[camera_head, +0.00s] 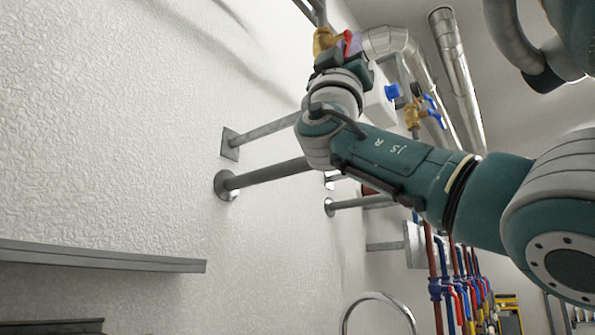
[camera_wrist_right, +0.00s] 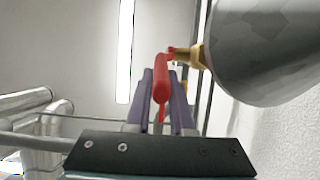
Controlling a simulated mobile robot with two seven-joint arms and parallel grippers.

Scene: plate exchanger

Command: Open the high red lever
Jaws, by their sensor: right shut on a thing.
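The high red lever (camera_wrist_right: 162,78) shows in the wrist view between the two purple fingers of my right gripper (camera_wrist_right: 161,100). The fingers are shut on it. Its upper end meets a brass valve body (camera_wrist_right: 195,58) beside a grey pipe. In the head view my right arm reaches up to the brass valve (camera_head: 324,40), and a small bit of the red lever (camera_head: 348,40) shows beside my right gripper (camera_head: 352,50). The gripper hides most of the lever there. My left gripper is not in view.
A blue-handled brass valve (camera_head: 430,110) is to the right of my arm. Silvery ducts (camera_head: 458,70) run behind it. Grey wall brackets (camera_head: 265,178) stick out below my wrist. Red and blue pipes (camera_head: 450,285) stand at lower right. The white wall at left is mostly bare.

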